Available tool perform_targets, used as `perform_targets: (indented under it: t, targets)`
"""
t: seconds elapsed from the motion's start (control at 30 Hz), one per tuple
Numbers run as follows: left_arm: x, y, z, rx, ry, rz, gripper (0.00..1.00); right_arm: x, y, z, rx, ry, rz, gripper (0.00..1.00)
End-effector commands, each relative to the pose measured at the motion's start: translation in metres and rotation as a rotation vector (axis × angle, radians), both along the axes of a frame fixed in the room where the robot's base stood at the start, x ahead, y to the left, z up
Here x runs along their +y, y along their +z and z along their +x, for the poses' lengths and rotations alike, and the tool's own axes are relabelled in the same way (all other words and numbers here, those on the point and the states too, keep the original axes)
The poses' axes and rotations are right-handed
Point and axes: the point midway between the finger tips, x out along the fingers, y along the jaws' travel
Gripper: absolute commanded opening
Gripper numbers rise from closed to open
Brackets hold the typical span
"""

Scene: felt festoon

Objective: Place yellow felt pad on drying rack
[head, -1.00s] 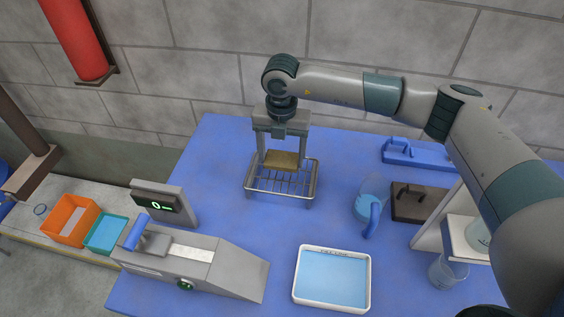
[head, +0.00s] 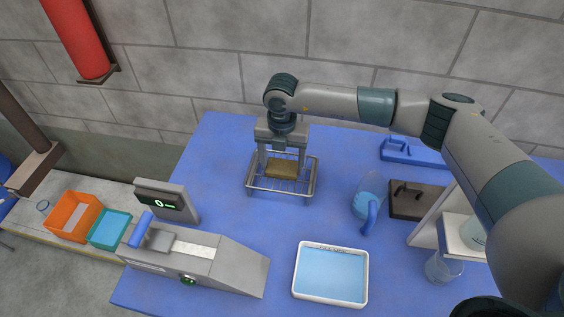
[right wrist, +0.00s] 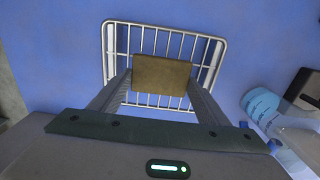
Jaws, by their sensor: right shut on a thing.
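The yellow felt pad (head: 281,169) is a flat brownish-yellow rectangle; it also shows in the right wrist view (right wrist: 161,76). My right gripper (head: 281,165) points down and is shut on the pad, one finger at each side. The drying rack (head: 283,190) is a silver wire frame on the blue table; it also shows in the right wrist view (right wrist: 106,42). The pad is over the rack's bars, within its rim. I cannot tell whether the pad touches the bars. My left gripper is not in view.
A white tray of blue liquid (head: 330,299) stands in front of the rack. A grey device with a blue handle (head: 195,255) is at the left. A blue-tinted jug (head: 366,205) and a dark block (head: 417,200) stand to the right.

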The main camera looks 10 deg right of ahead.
Motion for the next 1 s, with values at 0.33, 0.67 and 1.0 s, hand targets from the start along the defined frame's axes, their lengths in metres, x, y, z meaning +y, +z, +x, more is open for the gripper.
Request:
perform_targets:
  t: [0.33,0.67,1.0]
  targets:
    - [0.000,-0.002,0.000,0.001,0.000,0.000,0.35,0.000,-0.001,0.000,0.000,0.001,0.000,0.88]
    - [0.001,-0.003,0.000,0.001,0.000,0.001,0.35,0.000,0.006,0.001,-0.002,0.001,0.000,0.88]
    - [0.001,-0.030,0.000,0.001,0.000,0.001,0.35,0.001,0.056,0.001,-0.005,0.002,0.001,0.88]
